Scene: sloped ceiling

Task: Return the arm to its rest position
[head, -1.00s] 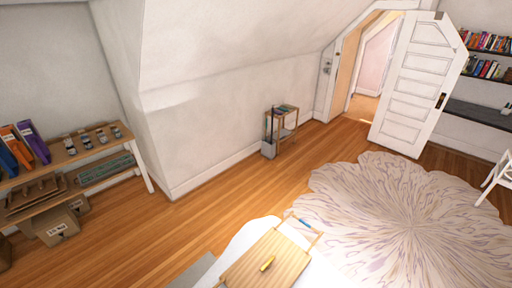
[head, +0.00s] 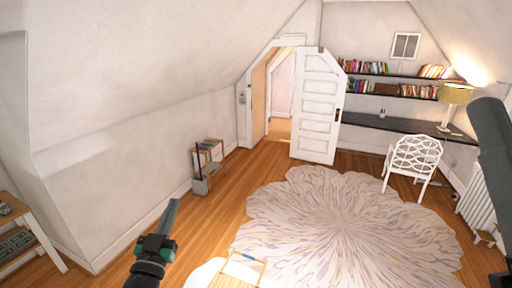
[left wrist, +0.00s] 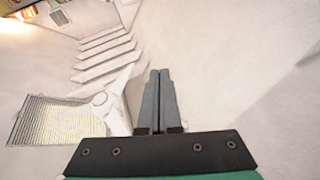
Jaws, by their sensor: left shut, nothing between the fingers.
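My left gripper (head: 172,208) is low in the head view, pointing up and away over the wood floor, with its dark fingers together. In the left wrist view the left gripper (left wrist: 160,75) shows two grey fingers side by side, shut with nothing between them. It is in the air and touches nothing that I can see. A dark link of mine shows at the right edge of the head view; my right gripper is not in view.
A wooden-topped piece (head: 232,278) is at the bottom edge, just right of my left gripper. A small shelf (head: 208,160) stands by the wall, and a wooden bench (head: 38,232) at far left. A pale rug (head: 340,225), white chair (head: 413,160) and open door (head: 318,105) lie beyond.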

